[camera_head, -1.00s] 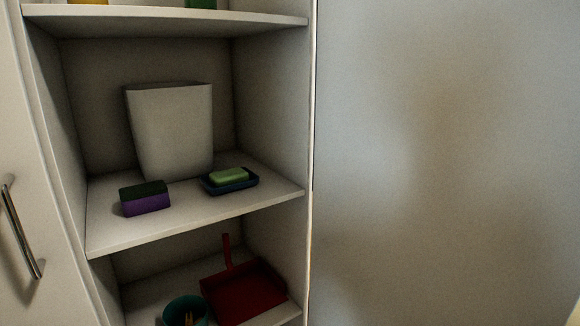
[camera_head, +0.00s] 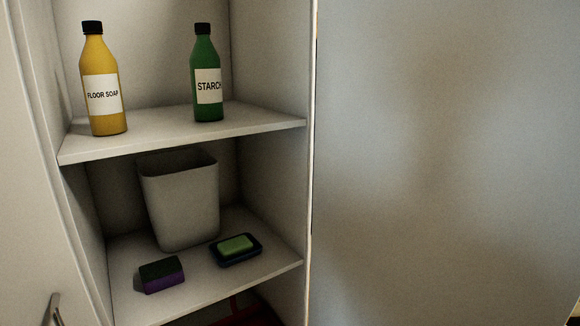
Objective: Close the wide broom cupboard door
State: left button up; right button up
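The broom cupboard (camera_head: 308,180) stands open, its shelves in plain view. A wide pale grey panel (camera_head: 440,160), which looks like its open door, fills the right half of the head view, joining the cupboard's right edge. No handle shows on this panel. Neither of my grippers is in view.
On the upper shelf (camera_head: 180,133) stand a yellow floor soap bottle (camera_head: 103,90) and a green starch bottle (camera_head: 206,85). Below are a grey bin (camera_head: 182,205), a sponge (camera_head: 162,276) and a soap dish (camera_head: 222,262). A neighbouring white front with a metal handle (camera_head: 56,312) is at left.

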aim_at(447, 184)
jog(key=k+l, duration=0.2)
jog(key=k+l+u, duration=0.15)
jog(key=l, duration=0.3)
jog(key=k+l+u, duration=0.2)
jog(key=l, duration=0.2)
jog(key=l+u, duration=0.15)
jog(key=l, duration=0.3)
jog(key=k+l+u, duration=0.2)
jog(key=l, duration=0.2)
jog(key=l+u, duration=0.2)
jog(key=l, duration=0.2)
jog(key=i+l+u, duration=0.2)
jog(key=l, duration=0.2)
jog(key=l+u, duration=0.2)
jog(key=l, duration=0.25)
jog(key=i+l+u, duration=0.1)
jog(key=l+u, duration=0.15)
jog(key=l, duration=0.2)
jog(key=k+l+u, duration=0.1)
jog(key=l, duration=0.25)
jog(key=j, duration=0.3)
jog(key=k+j, duration=0.15)
jog(key=j, duration=0.1)
